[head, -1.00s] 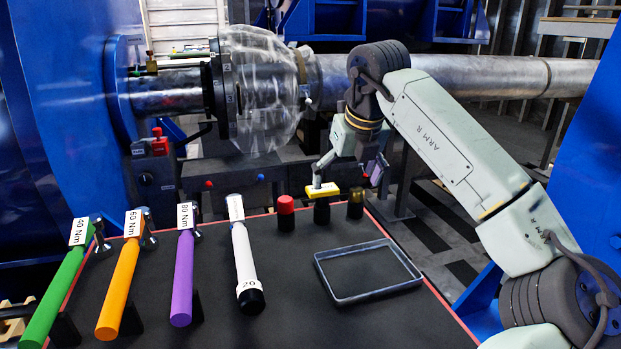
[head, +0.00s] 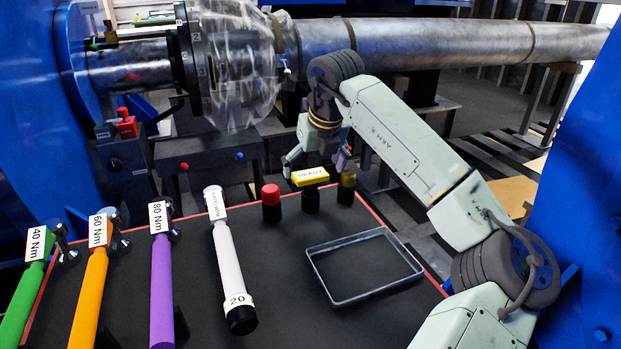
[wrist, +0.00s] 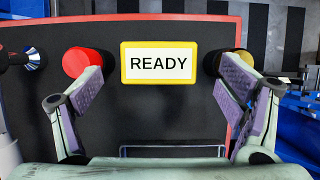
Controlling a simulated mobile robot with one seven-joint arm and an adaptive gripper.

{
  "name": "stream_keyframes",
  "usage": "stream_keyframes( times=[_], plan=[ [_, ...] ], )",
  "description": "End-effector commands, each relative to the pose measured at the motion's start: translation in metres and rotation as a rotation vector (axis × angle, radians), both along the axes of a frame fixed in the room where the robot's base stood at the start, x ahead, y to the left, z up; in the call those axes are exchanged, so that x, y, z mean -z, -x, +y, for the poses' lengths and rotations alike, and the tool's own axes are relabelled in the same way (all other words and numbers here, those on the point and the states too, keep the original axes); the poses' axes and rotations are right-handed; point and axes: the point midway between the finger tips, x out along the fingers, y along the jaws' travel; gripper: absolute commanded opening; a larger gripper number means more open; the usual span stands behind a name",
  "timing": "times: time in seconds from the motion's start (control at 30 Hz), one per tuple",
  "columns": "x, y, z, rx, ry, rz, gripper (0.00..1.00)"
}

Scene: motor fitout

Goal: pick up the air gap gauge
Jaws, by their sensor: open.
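A yellow-framed block with a white READY face (head: 311,176) appears to be the air gap gauge. It sits on a black post between a red-capped post (head: 271,196) and a brass-capped post (head: 346,189). In the wrist view the READY block (wrist: 159,63) is upright and centred between my fingers. My gripper (head: 316,163) is open and empty, just behind and above the block in the head view. In the wrist view my gripper's fingers (wrist: 158,77) spread wide to either side, apart from the block, partly covering the red and brass caps.
An empty grey-rimmed tray (head: 364,297) lies in front. A clear-covered machine (head: 235,70) and long shaft (head: 420,44) are behind.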

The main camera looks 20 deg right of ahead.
Motion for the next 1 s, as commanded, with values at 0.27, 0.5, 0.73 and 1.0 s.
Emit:
stream_keyframes(
  times=[0.27, 0.5, 0.73, 1.0],
  plan=[
    [0.028, -0.014, 0.002, -0.001, -0.002, 0.0, 0.88],
    [0.03, -0.015, 0.002, -0.001, -0.002, -0.001, 0.88],
    [0.029, -0.014, 0.002, 0.0, -0.001, 0.0, 0.72],
    [0.029, -0.014, 0.002, 0.0, -0.001, 0.0, 0.54]
  ],
)
